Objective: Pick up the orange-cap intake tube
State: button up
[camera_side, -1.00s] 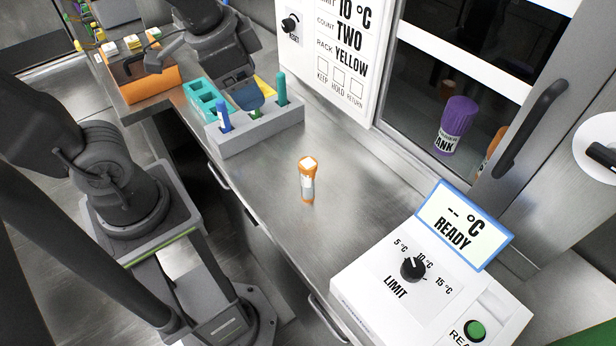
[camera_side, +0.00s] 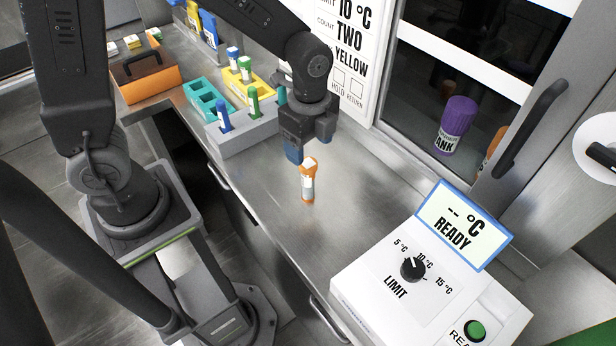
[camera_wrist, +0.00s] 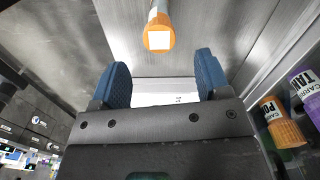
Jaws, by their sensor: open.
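The orange-cap intake tube (camera_side: 308,182) stands upright on the steel counter, with an orange cap bearing a white square, a pale label and an orange base. In the side view my gripper (camera_side: 308,150) points down just behind the tube, its blue fingertips near cap height. In the wrist view the tube (camera_wrist: 159,32) shows at the top middle, beyond the fingertips and roughly centred between them. My gripper (camera_wrist: 158,75) is open there, with two blue fingers apart and nothing between them. The tube is not touched, as far as I can see.
A grey rack (camera_side: 240,136) with blue-cap and green-cap tubes stands left of my gripper. Teal (camera_side: 207,101) and yellow racks are behind it. A white device (camera_side: 430,285) with a dial and READY screen sits at front right. Bare counter surrounds the tube.

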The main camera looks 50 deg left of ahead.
aim_at(308, 164)
jog(key=shift+a+f, duration=0.15)
jog(key=shift+f, duration=3.35)
jog(key=shift+c, duration=0.3)
jog(key=c, duration=1)
jog(key=shift+o, duration=0.2)
jog(key=shift+r, duration=0.2)
